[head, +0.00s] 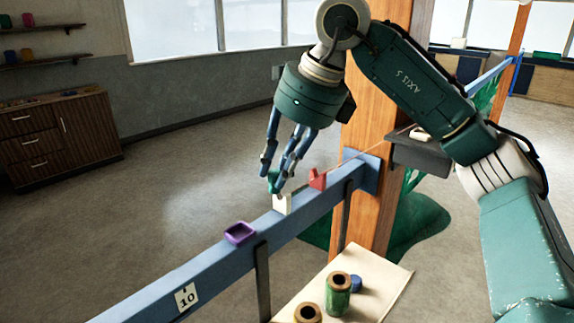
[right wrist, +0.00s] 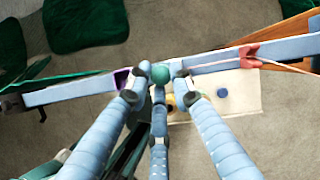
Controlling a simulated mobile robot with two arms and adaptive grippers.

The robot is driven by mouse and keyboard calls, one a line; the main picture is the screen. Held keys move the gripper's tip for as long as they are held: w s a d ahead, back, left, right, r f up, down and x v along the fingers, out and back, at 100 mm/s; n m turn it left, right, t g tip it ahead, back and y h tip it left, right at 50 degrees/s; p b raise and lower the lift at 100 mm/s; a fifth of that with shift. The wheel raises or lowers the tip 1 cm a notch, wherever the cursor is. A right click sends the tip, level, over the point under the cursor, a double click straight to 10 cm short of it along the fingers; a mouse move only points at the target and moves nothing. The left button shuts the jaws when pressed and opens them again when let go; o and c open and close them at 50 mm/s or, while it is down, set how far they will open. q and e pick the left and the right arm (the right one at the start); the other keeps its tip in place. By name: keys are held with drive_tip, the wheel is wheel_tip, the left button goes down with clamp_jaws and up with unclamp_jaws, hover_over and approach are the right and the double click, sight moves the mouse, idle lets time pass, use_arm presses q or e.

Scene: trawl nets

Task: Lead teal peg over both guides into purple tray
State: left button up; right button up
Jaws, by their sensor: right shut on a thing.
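My right gripper (head: 277,184) is shut on the teal peg (head: 273,181), above the blue beam. The peg's round teal end (right wrist: 160,74) shows between the fingertips (right wrist: 161,88) in the right wrist view. The white guide (head: 282,204) stands on the beam just below the gripper. The red guide (head: 317,180) is farther along the beam, toward the wooden post; it also shows in the right wrist view (right wrist: 250,56). A pale cord runs through the red guide toward the peg. The purple tray (head: 239,233) sits on the beam's near side, partly hidden by a finger in the wrist view (right wrist: 122,78). My left gripper is out of view.
The blue beam (head: 210,260) ends at a wooden post (head: 366,130). Below it, a pale board (head: 385,285) carries green spools (head: 338,297) and a blue cap (head: 356,283). Green netting (head: 420,220) lies around the post. The floor left of the beam is clear.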

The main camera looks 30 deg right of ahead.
drive_tip(key=s+a, duration=0.1)
drive_tip(key=a, duration=0.2)
drive_tip(key=s+a+f+b, duration=0.1)
drive_tip(key=a, duration=0.1)
drive_tip(key=s+a+b, duration=0.1)
drive_tip(key=a, duration=0.2)
drive_tip(key=shift+s+a+f, duration=0.1)
drive_tip(key=shift+a+f, duration=0.1)
drive_tip(key=shift+a, duration=0.1)
drive_tip(key=shift+f+b, duration=1.6)
drive_tip(key=shift+f, duration=0.1)
drive_tip(key=shift+f, duration=0.15)
drive_tip(key=o, duration=0.9)
drive_tip(key=shift+o, duration=0.2)
drive_tip(key=shift+d, duration=0.1)
drive_tip(key=v, duration=1.2)
